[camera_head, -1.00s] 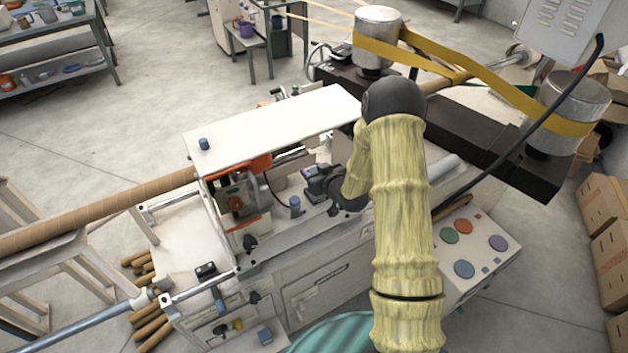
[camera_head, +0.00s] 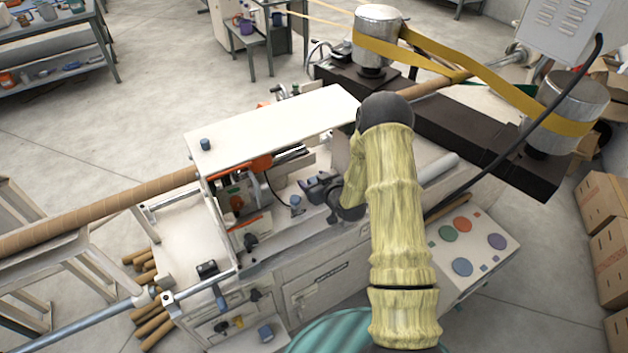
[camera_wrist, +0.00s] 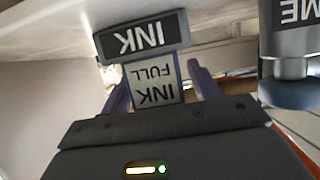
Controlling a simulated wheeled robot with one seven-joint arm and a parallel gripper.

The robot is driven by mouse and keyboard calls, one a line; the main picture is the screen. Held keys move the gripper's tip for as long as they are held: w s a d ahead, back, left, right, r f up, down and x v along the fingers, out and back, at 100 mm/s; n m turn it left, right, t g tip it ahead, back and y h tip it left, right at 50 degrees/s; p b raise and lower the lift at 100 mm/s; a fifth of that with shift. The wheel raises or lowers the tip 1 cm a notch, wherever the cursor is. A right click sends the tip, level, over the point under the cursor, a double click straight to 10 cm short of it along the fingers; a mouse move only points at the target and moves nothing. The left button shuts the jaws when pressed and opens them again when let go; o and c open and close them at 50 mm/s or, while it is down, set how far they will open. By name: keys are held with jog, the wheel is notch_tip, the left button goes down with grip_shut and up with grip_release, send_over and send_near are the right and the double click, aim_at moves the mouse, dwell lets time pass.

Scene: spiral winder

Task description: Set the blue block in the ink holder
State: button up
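The block with the white "INK FULL" label (camera_wrist: 155,82) shows between my fingers in the wrist view, its lettering upside down. Little blue shows on this face. My gripper (camera_wrist: 158,72) has purple fingers either side of it. The left finger is close against the block's edge; a narrow gap shows at the right finger, so it looks open around the block. The dark "INK" sign of the ink holder (camera_wrist: 145,38) is directly above the block; how deep the block sits is hidden. In the head view my gripper (camera_head: 314,186) is low over the machine's bed, its fingers too small to read.
A white cover plate (camera_head: 275,125) overhangs the machine behind my gripper. A metal cylinder with a dark blue end (camera_wrist: 290,85) is close at the right in the wrist view. A small blue knob (camera_head: 296,202) stands left of my gripper. A button panel (camera_head: 470,243) is at the right.

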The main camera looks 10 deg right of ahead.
jog(key=shift+r, duration=0.15)
jog(key=b+v, duration=0.3)
jog(key=v, duration=0.9)
jog(key=shift+r, duration=0.1)
dwell(0.5)
jog(key=s+a+r+m+g+h, duration=0.1)
jog(key=s+r+g+h, duration=0.1)
jog(key=s+r+g, duration=0.3)
jog(key=s+a+r+m+g+h, duration=0.2)
jog(key=s+r+g, duration=0.3)
jog(key=s, duration=0.9)
jog(key=shift+a+r+m, duration=0.3)
jog(key=shift+r, duration=0.1)
